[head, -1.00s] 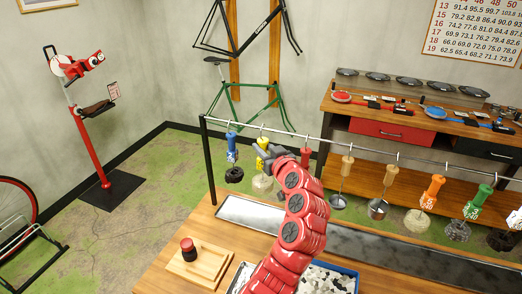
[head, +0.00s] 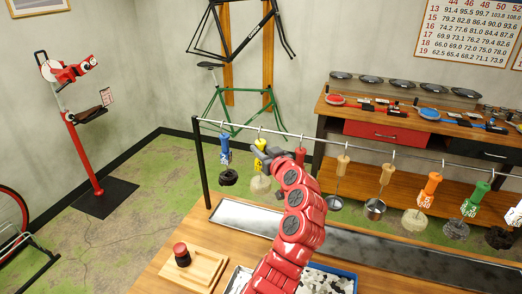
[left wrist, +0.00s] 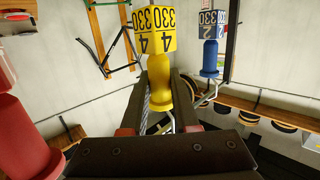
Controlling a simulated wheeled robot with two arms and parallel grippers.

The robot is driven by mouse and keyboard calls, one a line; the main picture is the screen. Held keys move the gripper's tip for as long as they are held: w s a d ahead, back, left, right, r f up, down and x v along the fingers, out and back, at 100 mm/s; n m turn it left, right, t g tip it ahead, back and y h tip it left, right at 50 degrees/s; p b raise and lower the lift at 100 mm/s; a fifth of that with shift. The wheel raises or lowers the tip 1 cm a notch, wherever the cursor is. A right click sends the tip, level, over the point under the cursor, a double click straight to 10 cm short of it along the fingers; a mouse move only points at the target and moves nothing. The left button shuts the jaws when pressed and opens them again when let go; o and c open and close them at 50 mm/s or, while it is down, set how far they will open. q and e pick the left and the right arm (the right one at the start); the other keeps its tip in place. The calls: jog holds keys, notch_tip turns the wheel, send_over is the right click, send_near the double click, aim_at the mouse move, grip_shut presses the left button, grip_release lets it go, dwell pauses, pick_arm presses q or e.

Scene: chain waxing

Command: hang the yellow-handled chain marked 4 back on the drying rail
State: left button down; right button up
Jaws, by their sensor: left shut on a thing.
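The yellow-handled chain (head: 260,145) is at the drying rail (head: 226,124), right of the blue-handled one. In the left wrist view its yellow handle (left wrist: 160,77) carries a block marked 330 and 4. My left gripper (head: 262,156) is shut on the yellow handle, with its fingers on either side of it in the left wrist view (left wrist: 160,108). A pale round chain bundle (head: 260,186) hangs below the gripper. The hook is at the rail's height, but I cannot tell whether it bears on the rail. My right gripper is out of view.
A blue-handled chain (head: 225,148) hangs close on the left, a red handle (head: 300,156) close on the right. More handled chains and tools hang farther right. Below are a long metal tray (head: 370,249) and a wooden block (head: 205,268) with a red-topped piece.

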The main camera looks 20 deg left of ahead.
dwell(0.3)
pick_arm(q)
jog(key=shift+c, duration=1.6)
grip_release()
jog(key=shift+s+d, duration=0.25)
jog(key=shift+d, duration=0.05)
jog(key=b+v, duration=0.3)
jog(key=v, duration=0.8)
jog(key=shift+s+a+r, duration=0.2)
jog(key=shift+a, duration=0.15)
jog(key=shift+r, duration=0.15)
